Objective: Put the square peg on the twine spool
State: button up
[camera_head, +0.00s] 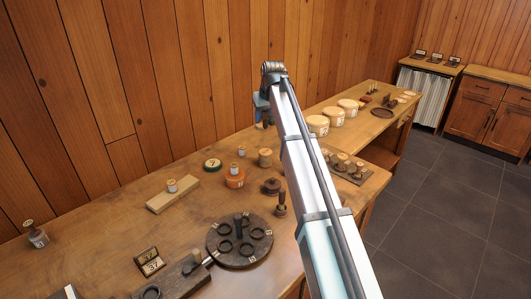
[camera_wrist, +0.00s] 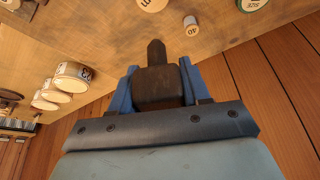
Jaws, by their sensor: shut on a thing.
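My gripper (camera_head: 262,110) is raised above the back of the bench, near the plank wall. In the wrist view, its blue fingers (camera_wrist: 157,70) are shut on the square peg (camera_wrist: 158,90), a dark wooden piece with a blocky body and a narrower end pointing away from the gripper. Several spool-like pieces stand on the bench below. One is a small pale labelled spool (camera_wrist: 191,27); another stands on a pale wood block (camera_head: 172,185). I cannot tell which is the twine spool. The held peg is apart from all of them.
A dark round board (camera_head: 240,259) with several rings lies in front. An orange-brown round piece (camera_head: 235,178), a green-rimmed disc (camera_head: 212,165) and a dark knobbed piece (camera_head: 271,186) stand behind it. Bare wood lies between the pieces.

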jog(key=shift+s+f+n, duration=0.1)
jog(key=shift+f+n, duration=0.1)
jog(key=shift+n, duration=0.1)
send_over(265, 150)
notch_tip(265, 150, down, 10)
jog(key=shift+s+r, duration=0.15)
dwell(0.5)
jog(key=o, duration=1)
jog(key=shift+o, duration=0.2)
jog(key=v, duration=1.2)
jog(key=shift+d, duration=0.15)
